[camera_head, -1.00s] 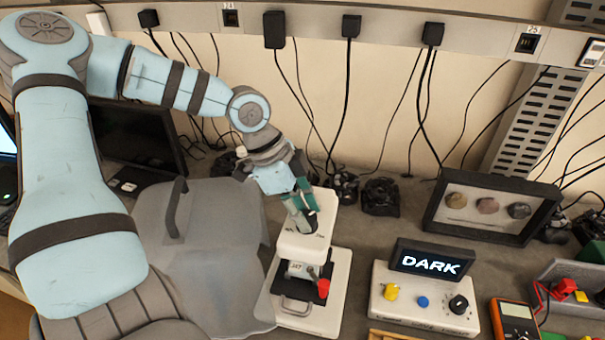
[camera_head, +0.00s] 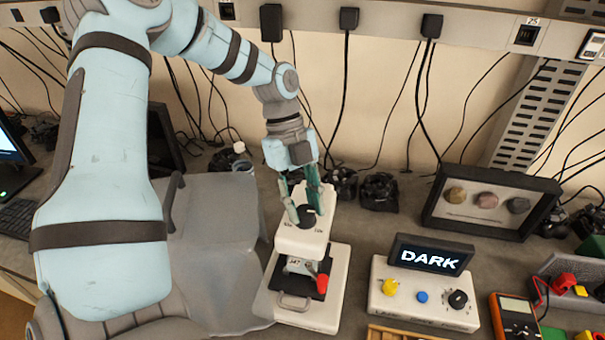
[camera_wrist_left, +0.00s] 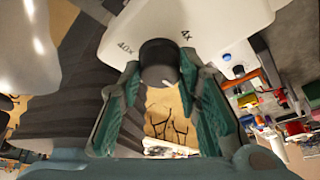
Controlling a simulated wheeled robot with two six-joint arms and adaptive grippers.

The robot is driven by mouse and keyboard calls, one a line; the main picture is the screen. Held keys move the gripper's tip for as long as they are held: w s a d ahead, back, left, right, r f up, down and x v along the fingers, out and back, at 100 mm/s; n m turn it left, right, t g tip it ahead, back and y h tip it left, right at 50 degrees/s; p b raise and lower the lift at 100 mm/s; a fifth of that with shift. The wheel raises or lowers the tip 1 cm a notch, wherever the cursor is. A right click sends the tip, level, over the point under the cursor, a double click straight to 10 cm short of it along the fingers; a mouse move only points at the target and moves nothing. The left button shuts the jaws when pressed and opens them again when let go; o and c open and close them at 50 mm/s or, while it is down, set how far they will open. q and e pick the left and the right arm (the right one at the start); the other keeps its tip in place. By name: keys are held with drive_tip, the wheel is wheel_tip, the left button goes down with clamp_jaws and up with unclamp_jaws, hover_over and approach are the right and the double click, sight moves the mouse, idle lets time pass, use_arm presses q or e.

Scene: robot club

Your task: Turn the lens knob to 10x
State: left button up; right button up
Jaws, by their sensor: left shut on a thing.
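The microscope (camera_head: 297,240) is white and stands on the table, with the black round lens knob (camera_head: 306,215) on its top face. My left gripper (camera_head: 304,207) comes down from behind, its green fingers on either side of the knob and shut on it. In the left wrist view the knob (camera_wrist_left: 159,64) sits between the fingertips, with the printed marks 40x and 4x beside it. A short white line shows on the knob's lower right side there. I cannot make out a 10x mark. A red knob (camera_head: 322,284) is low on the microscope. My right gripper is not in view.
A white control box (camera_head: 424,305) with a screen reading DARK (camera_head: 430,257) stands right of the microscope. A framed rock display (camera_head: 491,202) and a multimeter (camera_head: 515,316) are farther right. A grey cloth-like cover (camera_head: 215,250) lies left of the microscope.

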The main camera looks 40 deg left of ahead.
use_arm(q)
drive_tip(key=shift+f+m, duration=0.1)
drive_tip(key=shift+m, duration=0.4)
drive_tip(key=shift+g, duration=0.3)
drive_tip(key=o, duration=1.1)
drive_tip(key=shift+d, duration=0.1)
